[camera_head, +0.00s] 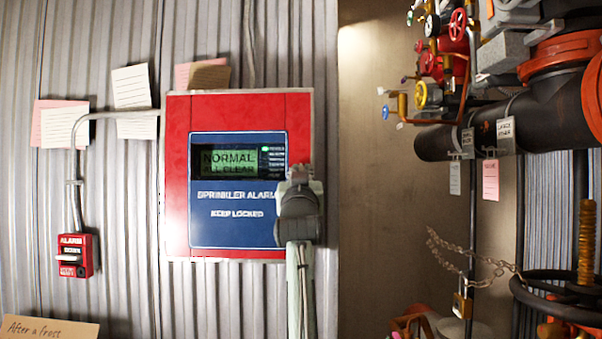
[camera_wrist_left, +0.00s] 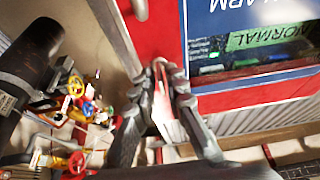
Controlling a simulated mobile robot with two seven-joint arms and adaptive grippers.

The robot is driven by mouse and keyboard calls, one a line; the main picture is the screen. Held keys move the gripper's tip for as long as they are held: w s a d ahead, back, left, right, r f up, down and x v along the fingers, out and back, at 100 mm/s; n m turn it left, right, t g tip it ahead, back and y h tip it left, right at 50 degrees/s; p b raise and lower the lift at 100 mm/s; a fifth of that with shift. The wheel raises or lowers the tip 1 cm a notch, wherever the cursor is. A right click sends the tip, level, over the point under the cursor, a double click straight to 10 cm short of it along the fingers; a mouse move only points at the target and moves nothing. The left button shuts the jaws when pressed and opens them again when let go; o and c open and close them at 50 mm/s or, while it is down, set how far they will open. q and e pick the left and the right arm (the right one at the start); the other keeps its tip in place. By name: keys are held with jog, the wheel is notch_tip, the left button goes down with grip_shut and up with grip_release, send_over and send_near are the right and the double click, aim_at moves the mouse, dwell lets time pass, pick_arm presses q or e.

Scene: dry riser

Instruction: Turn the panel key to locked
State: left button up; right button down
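The red alarm panel (camera_head: 178,170) hangs on the corrugated wall. Its blue face (camera_head: 235,232) reads "Sprinkler alarm, keep locked", and its green display (camera_head: 228,160) reads "NORMAL, ALL CLEAR". My left gripper (camera_head: 298,175) is in front of the panel's right edge and hides part of it. No key can be made out; that spot may be behind the gripper. In the left wrist view, the gripper's fingers (camera_wrist_left: 160,85) lie at the panel's edge, with a red and pale strip between them. I cannot tell whether they hold anything. My right gripper is not in view.
Left of the panel are a small red alarm pull box (camera_head: 75,256), a grey conduit and pinned notes (camera_head: 130,87). To the right are a large black pipe (camera_head: 545,118), coloured valves (camera_head: 430,95), and a chain with a brass padlock (camera_head: 462,304). Bare wall lies between.

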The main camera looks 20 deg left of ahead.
pick_arm(q)
jog(key=shift+o, duration=0.9)
jog(key=v, duration=1.2)
